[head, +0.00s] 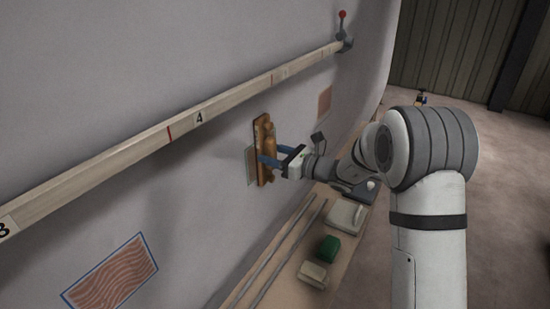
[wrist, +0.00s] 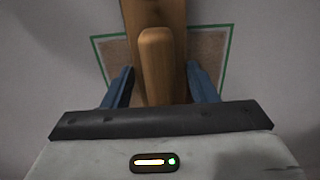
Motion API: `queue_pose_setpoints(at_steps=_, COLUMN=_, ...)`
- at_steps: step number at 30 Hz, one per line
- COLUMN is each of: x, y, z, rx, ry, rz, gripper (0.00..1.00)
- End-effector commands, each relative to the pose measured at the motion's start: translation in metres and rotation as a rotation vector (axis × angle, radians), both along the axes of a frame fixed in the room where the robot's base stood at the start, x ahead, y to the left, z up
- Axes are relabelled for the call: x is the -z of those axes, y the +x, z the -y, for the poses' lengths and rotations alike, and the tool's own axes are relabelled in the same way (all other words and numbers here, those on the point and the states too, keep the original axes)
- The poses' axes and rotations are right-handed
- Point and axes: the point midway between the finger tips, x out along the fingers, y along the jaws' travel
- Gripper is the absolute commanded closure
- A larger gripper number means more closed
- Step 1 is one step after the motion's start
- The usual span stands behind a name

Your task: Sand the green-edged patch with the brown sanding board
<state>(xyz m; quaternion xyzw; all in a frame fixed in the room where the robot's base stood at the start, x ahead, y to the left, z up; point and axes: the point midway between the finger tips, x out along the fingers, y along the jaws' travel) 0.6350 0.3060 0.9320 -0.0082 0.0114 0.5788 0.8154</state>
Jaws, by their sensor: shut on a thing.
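The brown sanding board (head: 262,132) is upright against or very close to the grey hull wall in the head view. My gripper (head: 268,155) is shut on its wooden handle, with blue fingers on either side. In the wrist view, my gripper (wrist: 161,88) holds the handle, and the board (wrist: 168,14) runs up behind it. The green-edged patch (wrist: 215,50) shows on both sides of the board, which covers its middle. In the head view only the patch's left edge (head: 250,165) shows. I cannot tell whether the board touches the patch.
A blue-edged patch (head: 112,272) is at lower left, and a plain reddish patch (head: 324,102) is right of the board. A numbered batten (head: 120,160) crosses the hull above. A shelf below holds a green block (head: 328,248), a pale block (head: 314,274) and rods.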

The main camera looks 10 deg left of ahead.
Motion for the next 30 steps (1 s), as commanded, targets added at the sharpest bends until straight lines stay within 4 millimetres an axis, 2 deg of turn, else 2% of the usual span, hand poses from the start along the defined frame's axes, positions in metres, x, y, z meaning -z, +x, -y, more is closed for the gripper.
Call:
queue_pose_setpoints(at_steps=6, x=-0.001, y=0.017, z=0.006, rx=0.0, ry=0.003, rz=0.002, gripper=0.71)
queue_pose_setpoints(at_steps=11, x=-0.001, y=0.021, z=0.007, rx=0.0, ry=0.002, rz=0.003, gripper=0.71)
queue_pose_setpoints(at_steps=21, x=-0.001, y=0.044, z=0.016, rx=0.0, ry=0.002, rz=0.002, gripper=0.71)
queue_pose_setpoints(at_steps=30, x=-0.002, y=0.056, z=0.019, rx=0.0, ry=0.001, rz=0.001, gripper=0.71)
